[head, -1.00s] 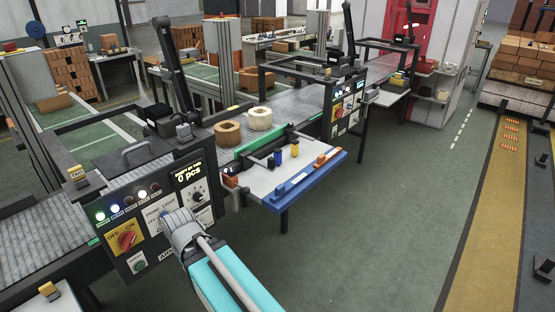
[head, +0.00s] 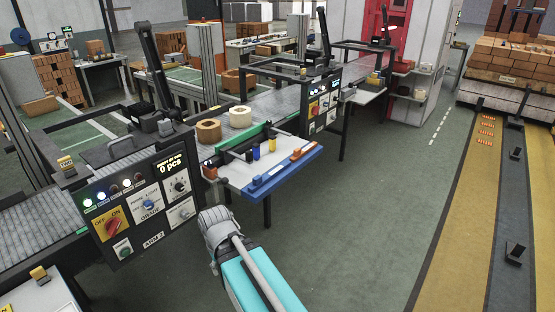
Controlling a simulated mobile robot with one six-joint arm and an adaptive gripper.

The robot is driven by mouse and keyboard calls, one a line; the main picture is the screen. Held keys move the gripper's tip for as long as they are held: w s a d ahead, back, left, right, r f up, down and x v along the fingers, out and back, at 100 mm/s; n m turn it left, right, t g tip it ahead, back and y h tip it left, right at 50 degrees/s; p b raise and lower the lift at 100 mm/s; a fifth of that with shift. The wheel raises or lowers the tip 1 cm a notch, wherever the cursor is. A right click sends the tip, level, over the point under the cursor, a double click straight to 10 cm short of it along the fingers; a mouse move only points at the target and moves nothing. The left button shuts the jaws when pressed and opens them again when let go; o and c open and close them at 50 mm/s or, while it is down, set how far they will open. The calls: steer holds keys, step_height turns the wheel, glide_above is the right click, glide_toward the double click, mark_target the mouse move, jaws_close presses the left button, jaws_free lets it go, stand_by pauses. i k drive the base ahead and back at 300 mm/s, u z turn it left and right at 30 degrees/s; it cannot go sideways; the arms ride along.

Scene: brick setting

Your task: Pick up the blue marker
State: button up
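Small upright items stand on the white side table (head: 236,177) beside the conveyor: a dark one (head: 249,156), a blue one (head: 257,152) and a yellow one (head: 272,145). The blue one looks like the blue marker, but it is too small to be sure. My arm, with a grey joint and teal link, reaches up from the bottom middle. Its visible end is in front of the table's near left corner, apart from the blue item. No gripper fingers show.
A blue rail (head: 290,172) with orange pieces edges the table's front. A green guide (head: 243,136) runs behind the items. A control panel (head: 143,196) stands left of my arm. The green floor (head: 370,220) at right is clear.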

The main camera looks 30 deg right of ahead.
mark_target(256, 147)
steer(key=z, duration=0.35)
steer(key=k, duration=0.8)
steer(key=z, duration=0.45)
steer(key=i, duration=2.3)
steer(key=u, duration=0.3)
